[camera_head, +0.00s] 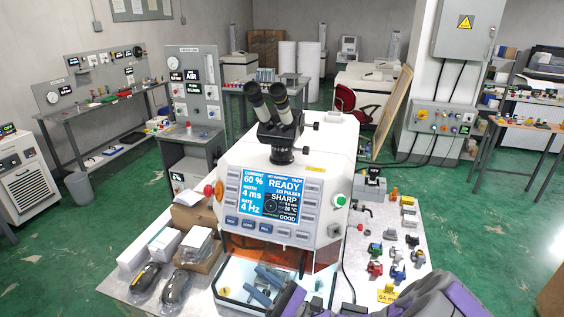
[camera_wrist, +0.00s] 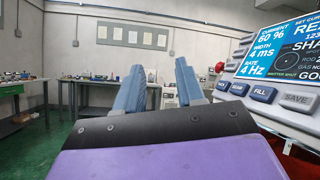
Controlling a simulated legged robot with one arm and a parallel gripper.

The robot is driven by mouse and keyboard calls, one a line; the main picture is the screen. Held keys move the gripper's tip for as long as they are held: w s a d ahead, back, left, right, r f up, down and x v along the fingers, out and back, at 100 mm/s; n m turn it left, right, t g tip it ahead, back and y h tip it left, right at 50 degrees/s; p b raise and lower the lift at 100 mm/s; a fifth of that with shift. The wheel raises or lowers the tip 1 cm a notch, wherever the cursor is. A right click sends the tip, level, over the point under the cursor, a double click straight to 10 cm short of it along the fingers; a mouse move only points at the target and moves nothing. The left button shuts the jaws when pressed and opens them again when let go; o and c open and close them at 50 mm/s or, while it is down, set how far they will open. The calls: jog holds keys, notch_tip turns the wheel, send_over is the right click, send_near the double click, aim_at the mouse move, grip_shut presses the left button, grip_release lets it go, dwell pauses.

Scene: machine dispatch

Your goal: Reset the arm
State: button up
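My gripper (camera_head: 264,285) is at the bottom middle of the head view, in front of the white welding machine (camera_head: 240,170) and over its clear-fronted lower part. My purple arm reaches in from the lower right. In the wrist view my gripper (camera_wrist: 158,85) shows two blue fingers standing apart, with nothing held between them. The machine's screen (camera_head: 270,196) reads READY; part of that screen also shows at the right edge of the wrist view (camera_wrist: 287,45). The arm's base is hidden.
Small coloured parts, one a red part (camera_head: 375,268), stand on the bench right of the machine. Boxes (camera_head: 162,246) and two dark objects, one a black item (camera_head: 146,277), lie to its left. A red chair (camera_head: 352,106) stands behind. Green floor is open on both sides.

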jog(key=s+a+r+n+g+h+b, duration=0.1)
jog(key=s+a+r+n+g+h, duration=0.15)
jog(key=s+n+g, duration=0.6)
jog(key=s+a+r+n+g+h+b, duration=0.15)
jog(key=s+r+n+g, duration=0.25)
jog(key=s+n+g, duration=0.4)
jog(key=s+d+f+n+g+h, duration=0.25)
jog(key=s+h, duration=0.25)
jog(key=s, duration=0.3)
jog(key=s+d+f+n+t+h, duration=0.1)
jog(key=s+d+f+t+h, duration=0.3)
jog(key=d+h, duration=0.3)
jog(key=s+d+t+h+b, duration=0.1)
jog(key=d+t+h, duration=0.3)
jog(key=d, duration=0.9)
jog(key=h+b, duration=0.1)
jog(key=h, duration=0.1)
jog(key=shift+d+f+m+h, duration=0.3)
jog(key=shift+d+m, duration=0.1)
